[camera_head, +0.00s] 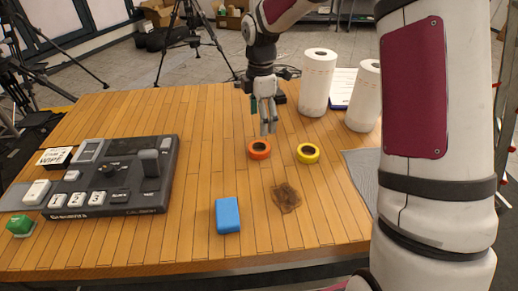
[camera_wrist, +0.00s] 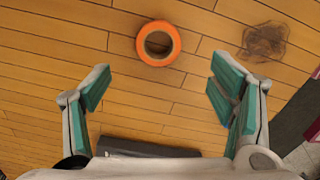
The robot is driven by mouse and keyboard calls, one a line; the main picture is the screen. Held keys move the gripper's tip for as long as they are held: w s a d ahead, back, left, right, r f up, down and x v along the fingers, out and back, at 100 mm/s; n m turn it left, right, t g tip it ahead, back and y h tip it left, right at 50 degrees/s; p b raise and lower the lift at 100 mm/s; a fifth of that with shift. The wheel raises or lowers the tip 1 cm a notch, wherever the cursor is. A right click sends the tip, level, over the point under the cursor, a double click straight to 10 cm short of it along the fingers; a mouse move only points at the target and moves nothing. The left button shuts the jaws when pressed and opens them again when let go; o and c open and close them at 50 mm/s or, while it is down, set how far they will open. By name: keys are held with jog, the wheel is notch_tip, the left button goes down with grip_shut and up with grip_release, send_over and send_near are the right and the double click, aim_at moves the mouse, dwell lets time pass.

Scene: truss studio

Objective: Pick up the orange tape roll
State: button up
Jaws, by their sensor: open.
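The orange tape roll (camera_head: 259,149) lies flat on the wooden table (camera_head: 200,120), left of a yellow tape roll (camera_head: 307,153). In the head view my gripper (camera_head: 268,122) points down above the table, just behind the orange roll and apart from it. In the wrist view the orange tape roll (camera_wrist: 158,43) lies beyond the fingertips, near the top middle. My gripper (camera_wrist: 157,80) is open there, with green pads on both fingers and nothing between them.
A dark control panel (camera_head: 110,180) fills the left of the table. A blue block (camera_head: 228,215) and a brown stain (camera_head: 286,198) are in front. Paper towel rolls (camera_head: 318,85) stand at the back right. Bare wood surrounds the orange roll, except the yellow roll close by.

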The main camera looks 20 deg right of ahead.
aim_at(261, 144)
notch_tip(261, 144, down, 10)
jog(key=shift+w+d+p, duration=0.1)
jog(key=shift+d+p, duration=0.05)
jog(key=shift+p, duration=0.45)
jog(key=c, duration=1.2)
